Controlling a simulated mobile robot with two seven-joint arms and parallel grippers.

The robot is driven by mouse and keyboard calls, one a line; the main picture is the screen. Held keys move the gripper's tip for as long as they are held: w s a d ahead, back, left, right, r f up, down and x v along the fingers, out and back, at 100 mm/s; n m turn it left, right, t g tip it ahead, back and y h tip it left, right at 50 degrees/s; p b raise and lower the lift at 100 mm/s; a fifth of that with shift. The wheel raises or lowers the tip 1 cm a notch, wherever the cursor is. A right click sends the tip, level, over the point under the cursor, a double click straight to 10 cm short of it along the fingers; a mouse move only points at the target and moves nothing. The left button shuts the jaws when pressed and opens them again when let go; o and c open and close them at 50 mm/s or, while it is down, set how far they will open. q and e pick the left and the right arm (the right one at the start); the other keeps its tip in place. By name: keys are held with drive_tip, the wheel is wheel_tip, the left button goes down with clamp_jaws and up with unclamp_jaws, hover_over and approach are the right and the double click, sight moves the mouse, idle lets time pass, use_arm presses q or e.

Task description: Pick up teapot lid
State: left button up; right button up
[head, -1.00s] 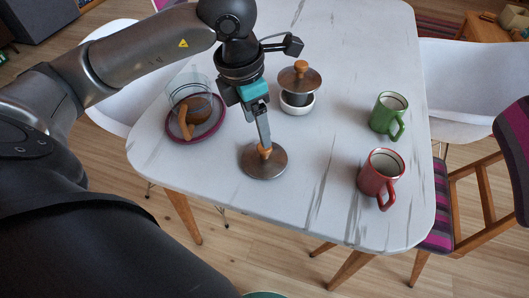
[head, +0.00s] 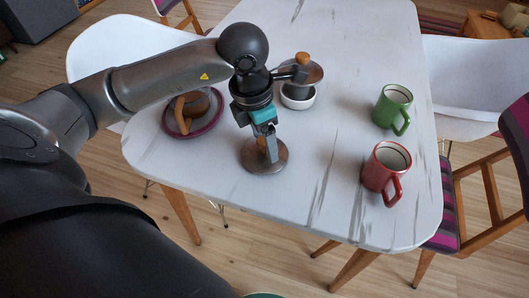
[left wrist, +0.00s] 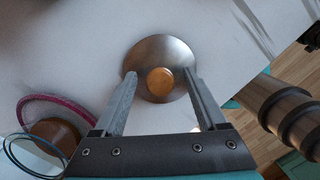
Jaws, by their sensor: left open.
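The teapot lid, a round metal disc (head: 254,162) with a wooden knob, lies flat on the white table. In the left wrist view the lid (left wrist: 184,52) shows ahead with its knob (left wrist: 160,82) facing the camera. My left gripper (head: 268,155) is above the lid, pointing down and open. In the left wrist view its two fingers (left wrist: 160,80) stand on either side of the knob, with a gap to each side. Whether the fingertips are down to knob height I cannot tell. My right gripper is not in view.
A purple-rimmed plate (head: 206,130) with a brown item is left. A green mug (head: 392,106) and red mug (head: 384,170) stand right. The table's front is clear.

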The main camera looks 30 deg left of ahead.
use_arm(q)
drive_tip(key=shift+f, duration=0.15)
clamp_jaws()
idle(0.6)
